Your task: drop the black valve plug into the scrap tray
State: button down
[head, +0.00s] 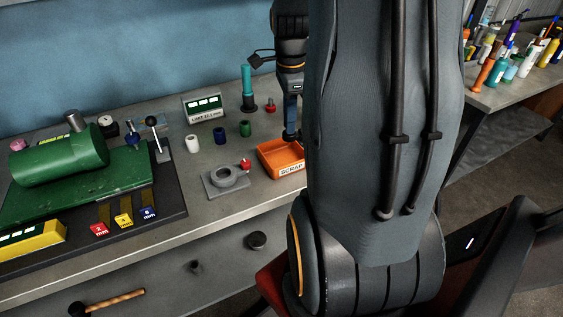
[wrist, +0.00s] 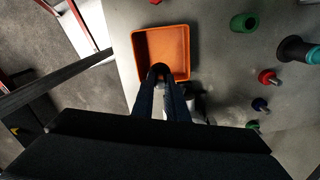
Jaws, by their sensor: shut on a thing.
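The orange scrap tray (head: 268,163) sits near the front edge of the bench, with a SCRAP label on its front. It also shows in the wrist view (wrist: 162,28), where its inside looks empty apart from the part my fingers cover. My gripper (wrist: 161,74) is shut on the black valve plug (wrist: 161,67), a small dark round end between the fingertips. In the wrist view the plug overlaps the tray's near side. In the head view my gripper (head: 291,133) is over the tray's back, partly hidden by my arm; the plug cannot be made out there.
White, blue and green sleeves (head: 245,128) stand left of the tray. A teal-topped post (head: 248,85) stands behind. A green cylinder (head: 60,155) on a green plate fills the bench's left.

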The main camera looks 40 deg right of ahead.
jog(key=shift+f, duration=0.1)
jog(key=c, duration=1.7)
grip_release()
jog(key=shift+o, duration=0.2)
notch_tip(320, 180, up, 8)
jog(key=shift+f+b, duration=0.1)
jog(key=shift+b, duration=0.85)
